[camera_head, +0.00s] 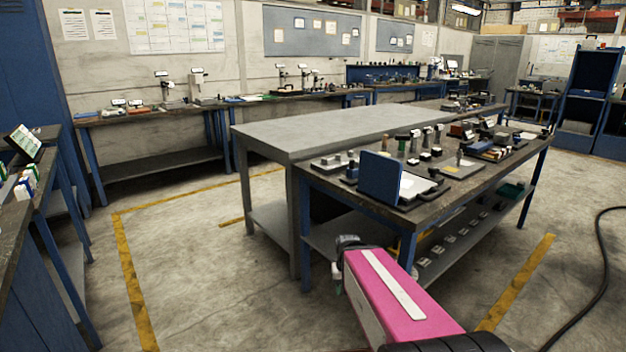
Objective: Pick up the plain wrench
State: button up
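I cannot make out a plain wrench in the head view. Many small tools and parts lie on the dark-topped workbench (340,186), too small to tell apart. My arm's pink link reaches in from the bottom, below the near end of this bench. A small dark part at its far end may be my gripper (347,243). No fingers can be made out, and nothing is seen held in it.
A bare grey table (330,127) adjoins the bench's far side. A blue upright panel (380,178) stands at the bench's near end. Another bench (150,116) runs along the wall. A black hose (603,262) lies on the right floor. Open floor (200,270) lies left.

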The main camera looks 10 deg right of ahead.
aim_at(402, 139)
jog(key=l+u, duration=0.1)
jog(key=l, duration=0.25)
jog(key=k+l+u, duration=0.1)
jog(key=l, duration=0.2)
jog(key=k+l, duration=0.15)
jog(key=l, duration=0.2)
jog(key=i+l+u, duration=0.15)
jog(key=l, duration=0.8)
jog(key=l+u, duration=0.15)
jog(key=l, duration=0.8)
jog(key=l+u, duration=0.45)
jog(key=l, duration=2.3)
jog(key=k, duration=0.05)
